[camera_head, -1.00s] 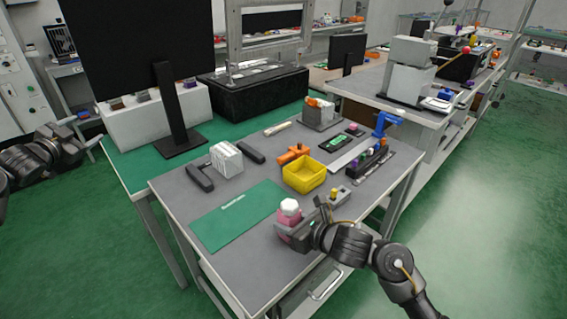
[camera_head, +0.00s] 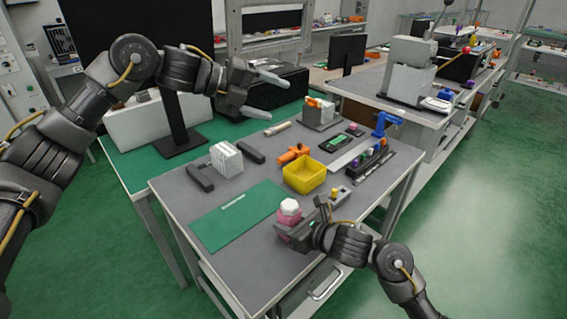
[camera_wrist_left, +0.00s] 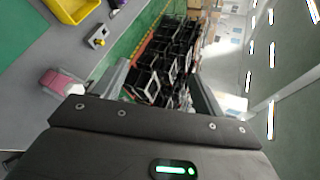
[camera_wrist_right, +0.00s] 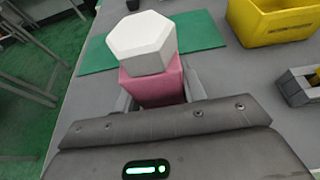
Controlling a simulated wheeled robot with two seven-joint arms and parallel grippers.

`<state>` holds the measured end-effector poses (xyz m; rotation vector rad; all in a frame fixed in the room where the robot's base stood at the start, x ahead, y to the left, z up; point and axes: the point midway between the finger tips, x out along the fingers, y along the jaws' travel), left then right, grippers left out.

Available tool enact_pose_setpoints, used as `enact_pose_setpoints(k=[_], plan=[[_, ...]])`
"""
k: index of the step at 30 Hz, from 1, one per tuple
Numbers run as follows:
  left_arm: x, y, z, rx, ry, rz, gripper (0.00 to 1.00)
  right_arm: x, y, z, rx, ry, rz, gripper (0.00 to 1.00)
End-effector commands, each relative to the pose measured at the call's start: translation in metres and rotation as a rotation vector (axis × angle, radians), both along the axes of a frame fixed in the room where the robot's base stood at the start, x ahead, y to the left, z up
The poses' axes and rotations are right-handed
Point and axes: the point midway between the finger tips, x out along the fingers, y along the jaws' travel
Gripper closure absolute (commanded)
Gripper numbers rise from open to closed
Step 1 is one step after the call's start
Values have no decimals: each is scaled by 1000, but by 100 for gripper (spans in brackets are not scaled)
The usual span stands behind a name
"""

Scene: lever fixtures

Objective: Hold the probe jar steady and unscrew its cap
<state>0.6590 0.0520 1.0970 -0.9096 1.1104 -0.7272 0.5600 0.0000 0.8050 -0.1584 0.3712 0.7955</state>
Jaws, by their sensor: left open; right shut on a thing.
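The probe jar (camera_head: 287,219) has a pink body and stands upright near the front edge of the grey table. Its white hexagonal cap (camera_head: 290,206) sits on top. In the right wrist view the jar (camera_wrist_right: 152,90) is between the fingers, with the cap (camera_wrist_right: 141,42) above them. My right gripper (camera_head: 296,232) is shut on the jar body. My left gripper (camera_head: 276,93) is open and empty, raised high over the back of the table, well away from the jar. The jar (camera_wrist_left: 62,82) shows at the left of the left wrist view.
A green mat (camera_head: 238,215) lies left of the jar. A yellow bin (camera_head: 305,175) and a small block with a yellow knob (camera_head: 337,195) are behind it. A white rack (camera_head: 226,159) and a black monitor stand (camera_head: 180,140) are farther back.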

Motion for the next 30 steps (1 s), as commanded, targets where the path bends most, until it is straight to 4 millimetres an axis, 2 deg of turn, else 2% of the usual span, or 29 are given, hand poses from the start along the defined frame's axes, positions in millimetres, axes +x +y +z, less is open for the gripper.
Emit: enact_pose_setpoints(k=[1,3,7,12,18,23,30], plan=[[-18,-28,-5,96,-45,-91,30,0,0,-1,-1,1,0,87],[-44,-56,-20,247,-101,-219,30,0,0,-1,-1,1,0,87],[-81,-79,-52,525,-191,-426,30,0,0,-1,-1,1,0,87],[-106,-69,-81,835,-254,-606,30,0,0,-1,-1,1,0,87],[-112,-46,-92,1049,-271,-702,30,0,0,-1,-1,1,0,87],[-113,-38,-94,1105,-269,-723,30,0,0,-1,-1,1,0,87],[-113,-38,-103,1107,-268,-725,30,0,0,-1,-1,1,0,87]])
